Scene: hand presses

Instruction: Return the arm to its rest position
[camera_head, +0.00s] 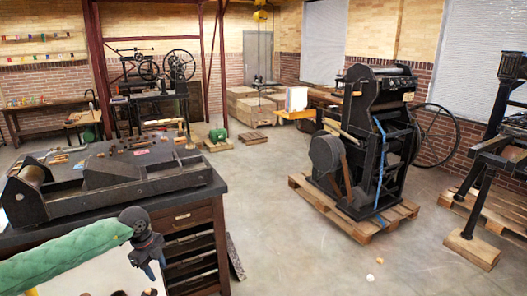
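My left arm comes in from the lower left in a green padded sleeve. Its black wrist ends in my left gripper (149,271), whose bluish fingers point down in front of the cabinet's near side. Two finger tips show slightly apart, and nothing is seen between them. My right gripper and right arm are not in view.
A dark cabinet with drawers (190,222) stands close by my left gripper, with a flat press (110,180) on top. A tall black press (365,140) stands on a wooden pallet (400,212) to the right. The concrete floor (285,235) between them is mostly clear.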

